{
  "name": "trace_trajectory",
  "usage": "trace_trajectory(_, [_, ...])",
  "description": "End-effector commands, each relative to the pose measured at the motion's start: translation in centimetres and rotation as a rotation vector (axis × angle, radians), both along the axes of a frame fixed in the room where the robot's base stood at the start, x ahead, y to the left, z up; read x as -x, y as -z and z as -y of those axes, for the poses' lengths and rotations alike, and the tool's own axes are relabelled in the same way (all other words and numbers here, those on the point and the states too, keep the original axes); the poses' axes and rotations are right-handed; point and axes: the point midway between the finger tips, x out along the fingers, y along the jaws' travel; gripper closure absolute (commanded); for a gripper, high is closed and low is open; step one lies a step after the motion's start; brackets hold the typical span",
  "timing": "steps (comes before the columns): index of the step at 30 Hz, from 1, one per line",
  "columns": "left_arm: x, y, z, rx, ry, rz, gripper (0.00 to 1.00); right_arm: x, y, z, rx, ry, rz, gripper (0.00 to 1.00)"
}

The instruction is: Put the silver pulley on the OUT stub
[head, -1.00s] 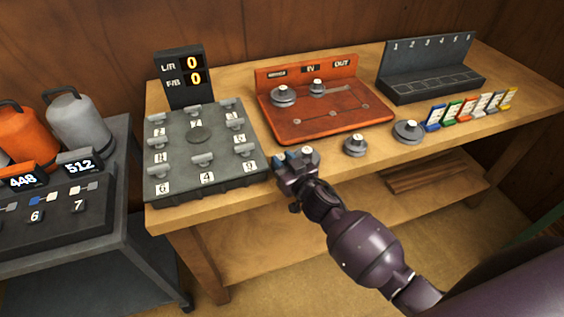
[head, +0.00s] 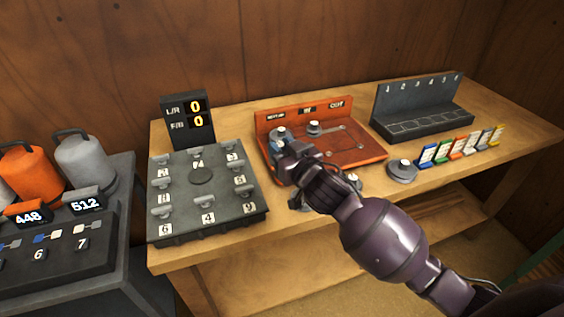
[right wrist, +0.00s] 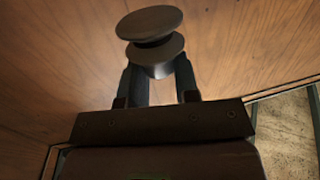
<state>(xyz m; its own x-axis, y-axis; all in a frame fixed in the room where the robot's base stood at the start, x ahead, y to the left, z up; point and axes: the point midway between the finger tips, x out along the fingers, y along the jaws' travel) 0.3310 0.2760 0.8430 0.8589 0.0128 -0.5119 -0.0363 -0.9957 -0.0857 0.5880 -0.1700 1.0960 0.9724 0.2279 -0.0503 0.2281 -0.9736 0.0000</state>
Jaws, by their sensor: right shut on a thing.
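My right gripper (head: 277,144) is over the left part of the red board (head: 350,157), near its left label. In the right wrist view the right gripper (right wrist: 157,78) is shut on a silver-grey pulley (right wrist: 150,24), with a wide disc beyond a smaller one. In the head view the fingers and the board's left pulley overlap, so I cannot tell whether they touch. Another pulley (head: 314,128) sits under the middle label of the board. The OUT label (head: 337,104) is at the right of the back panel. I cannot make out the OUT stub clearly. My left gripper is out of view.
A silver-grey pulley (head: 402,170) stands on the bench right of the board, and another (head: 354,181) is partly behind my arm. A grey numbered block (head: 205,225) is left. A dark numbered rack (head: 425,115) and coloured tags (head: 460,147) are right.

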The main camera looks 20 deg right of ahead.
Motion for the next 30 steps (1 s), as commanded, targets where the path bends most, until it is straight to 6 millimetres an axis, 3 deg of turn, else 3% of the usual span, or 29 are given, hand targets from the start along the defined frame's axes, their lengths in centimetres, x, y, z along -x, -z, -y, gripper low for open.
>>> trace_trajectory(12, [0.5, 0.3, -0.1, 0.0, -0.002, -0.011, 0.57, 0.2, -2.5, 0.2, 0.001, 0.021, 0.003, 0.95])
trace_trajectory(16, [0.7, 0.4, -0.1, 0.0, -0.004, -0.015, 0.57, 1.4, -3.3, 0.6, -0.001, 0.059, 0.0, 0.95])
trace_trajectory(23, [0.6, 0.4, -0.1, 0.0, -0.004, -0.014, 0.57, 4.7, -1.8, 1.8, -0.004, 0.14, -0.003, 0.95])
trace_trajectory(30, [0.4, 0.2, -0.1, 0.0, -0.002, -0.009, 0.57, 8.2, 1.4, 3.2, -0.004, 0.211, -0.004, 0.95])
